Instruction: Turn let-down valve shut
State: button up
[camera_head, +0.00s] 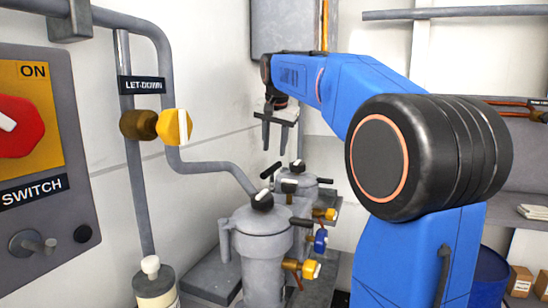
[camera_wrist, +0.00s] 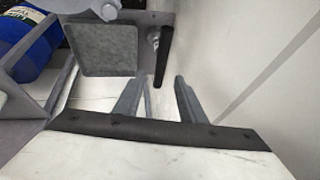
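The let-down valve has a yellow knob (camera_head: 176,127) with an upright white bar, on a brass body (camera_head: 139,125) at the grey pipe in the left half of the head view. A black LET-DOWN label (camera_head: 142,86) is just above it. My gripper (camera_head: 274,146) points down, well to the right of the knob and apart from it. Its two fingers are spread with nothing between them. In the wrist view my gripper (camera_wrist: 160,80) also shows a gap between the fingers. The let-down knob is not recognisable in the wrist view.
A switch panel (camera_head: 40,230) with a red knob (camera_head: 15,127) is at far left. Grey vessels (camera_head: 262,235) with several small valves stand below my gripper. The wrist view shows a dark rod (camera_wrist: 167,50) beyond the fingertips. White wall lies between knob and gripper.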

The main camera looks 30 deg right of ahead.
aim_at(174, 127)
jog(key=k+l, duration=0.8)
jog(key=l, duration=0.1)
